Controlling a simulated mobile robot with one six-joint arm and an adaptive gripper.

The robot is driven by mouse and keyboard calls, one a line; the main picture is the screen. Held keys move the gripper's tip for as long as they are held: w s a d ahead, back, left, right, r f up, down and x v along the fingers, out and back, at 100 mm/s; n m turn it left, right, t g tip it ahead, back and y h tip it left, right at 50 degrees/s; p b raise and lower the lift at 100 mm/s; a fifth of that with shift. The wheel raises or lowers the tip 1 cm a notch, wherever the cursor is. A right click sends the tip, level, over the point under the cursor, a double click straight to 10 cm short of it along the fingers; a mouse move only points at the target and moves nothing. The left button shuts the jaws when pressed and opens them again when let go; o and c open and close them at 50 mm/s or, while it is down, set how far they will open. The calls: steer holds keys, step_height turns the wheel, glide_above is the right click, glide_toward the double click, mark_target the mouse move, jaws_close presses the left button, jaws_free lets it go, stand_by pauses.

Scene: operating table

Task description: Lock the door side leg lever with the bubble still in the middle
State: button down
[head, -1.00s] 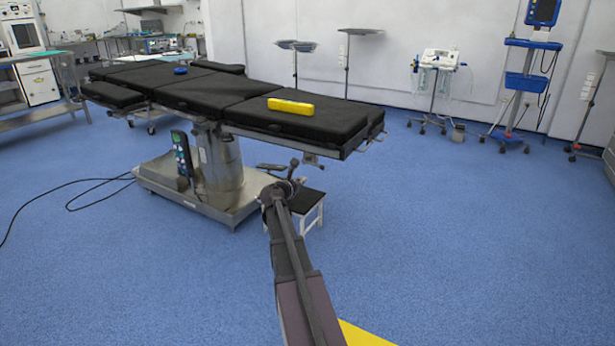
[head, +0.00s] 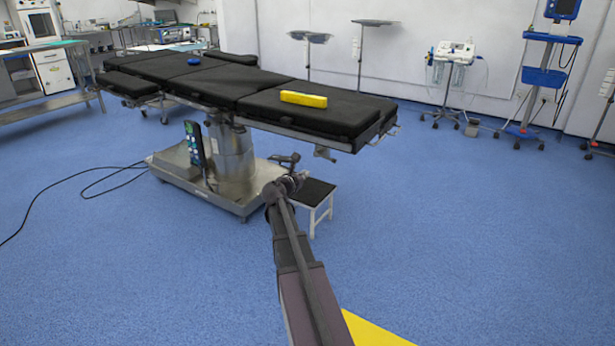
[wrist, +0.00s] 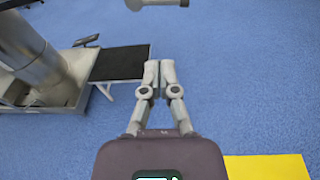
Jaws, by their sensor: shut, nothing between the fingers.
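The operating table (head: 240,88) has black pads. A yellow bar (head: 303,98), seemingly a level, lies on the pad at its right end; no bubble can be made out. A small grey fitting (head: 325,153) hangs under that end, possibly a leg lever; I cannot tell its lock state. My gripper (head: 292,160) is below the table edge, left of this fitting in the picture. In the wrist view my gripper (wrist: 160,66) has its fingertips together and empty. A grey cylindrical part (wrist: 158,3) shows beyond them at the top edge, apart from the fingers.
A black-topped step stool (head: 316,192) stands beside my arm, near the table's metal base (head: 180,162). A handset (head: 194,143) is on the column. A black cable (head: 85,178) lies on the floor at left.

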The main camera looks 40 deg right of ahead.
steer(key=w+a+r+n+t+y+p, duration=0.1)
steer(key=w+a+r+n+t+y, duration=0.2)
steer(key=a+n, duration=0.6)
steer(key=w+a+n+t+y+p, duration=0.1)
steer(key=w+a+n+t+y, duration=0.3)
steer(key=a+n, duration=0.45)
steer(key=w+a+r+n+t+y+p, duration=0.15)
steer(key=a+n+t+y, duration=0.3)
steer(key=a+n, duration=0.45)
steer(key=s+a+f+n+g+y+p, duration=0.1)
steer(key=s+a+f+n+g+y, duration=0.4)
steer(key=a+n, duration=0.35)
steer(key=s+a+f+n+g+y+p, duration=0.1)
steer(key=s+a+f+n+g+y, duration=0.1)
steer(key=s+a+f+n+g, duration=0.55)
steer(key=s+a+n+g+h, duration=0.1)
steer(key=s+n+g+h, duration=0.1)
steer(key=s+n, duration=0.2)
steer(key=s+a+n+g+h+p, duration=0.1)
steer(key=s+a+n+g, duration=0.1)
steer(key=s, duration=0.8)
steer(key=shift+s+f+n+g+h, duration=0.4)
steer(key=shift+n+g, duration=0.1)
steer(key=shift+n, duration=0.65)
steer(key=shift+a, duration=0.1)
